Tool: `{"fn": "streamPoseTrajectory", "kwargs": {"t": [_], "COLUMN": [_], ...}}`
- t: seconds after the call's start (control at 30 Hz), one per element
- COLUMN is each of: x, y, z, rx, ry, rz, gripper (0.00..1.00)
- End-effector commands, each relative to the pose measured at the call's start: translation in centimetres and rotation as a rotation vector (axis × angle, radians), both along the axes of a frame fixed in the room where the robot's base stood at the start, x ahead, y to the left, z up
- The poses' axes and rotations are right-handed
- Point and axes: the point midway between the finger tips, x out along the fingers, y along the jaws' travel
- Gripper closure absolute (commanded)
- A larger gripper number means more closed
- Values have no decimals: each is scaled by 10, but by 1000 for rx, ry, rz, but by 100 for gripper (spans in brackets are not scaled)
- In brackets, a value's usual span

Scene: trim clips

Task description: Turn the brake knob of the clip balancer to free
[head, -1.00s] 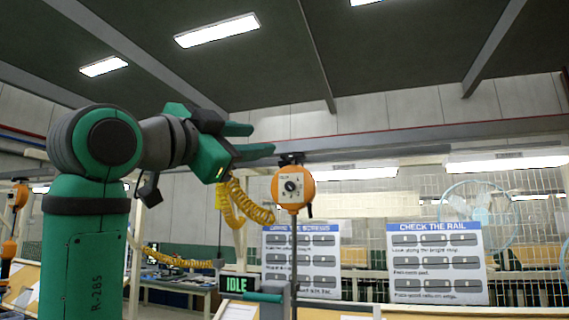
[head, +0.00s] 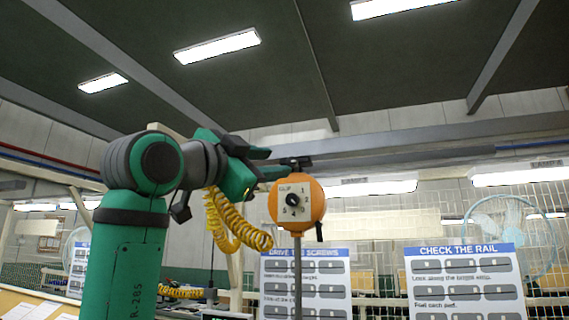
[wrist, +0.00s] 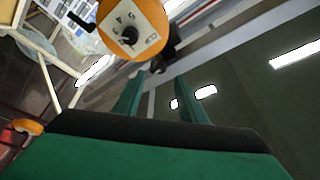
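The clip balancer (head: 314,200) is an orange round housing hanging under the overhead rail, with a pale dial plate. Its black brake knob (head: 292,199) sits in the middle of the plate, with small marks around it; I cannot read its setting. In the wrist view the balancer (wrist: 152,15) is at the top, with the knob (wrist: 129,35) facing the camera. My gripper (head: 266,162) is at the balancer's upper left in the head view, apart from the knob. In the wrist view its two fingers (wrist: 157,92) are spread with nothing between them.
A yellow coiled hose (head: 222,225) hangs below my gripper, left of the balancer. A grey pole (head: 297,265) shows below the balancer. Two instruction boards (head: 464,285) and a wire mesh with a fan (head: 500,225) stand behind. The overhead rail (head: 400,150) crosses above.

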Motion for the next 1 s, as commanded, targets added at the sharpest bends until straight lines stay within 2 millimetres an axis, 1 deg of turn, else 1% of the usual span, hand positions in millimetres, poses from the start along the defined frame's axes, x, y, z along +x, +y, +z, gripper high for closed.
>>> {"fn": "streamPoseTrajectory", "kwargs": {"t": [0.1, 0.3, 0.5, 0.77, 0.8, 0.83, 0.93, 1.0], "x": [17, 39, 48, 49, 49, 49, 49, 49], "y": [-12, -25, -29, -30, -30, -30, -30, -30], "z": [7, 14, 17, 17, 17, 17, 17, 17], "rx": [0, -1, 0, 0, 0, 0, 0, 0], "ry": [0, 1, -1, -1, -1, -1, 0, 0], "rz": [-1, 0, 2, 4, 4, 4, 3, 3], "gripper": [62, 62, 62, 62, 67, 74, 98, 100]}}
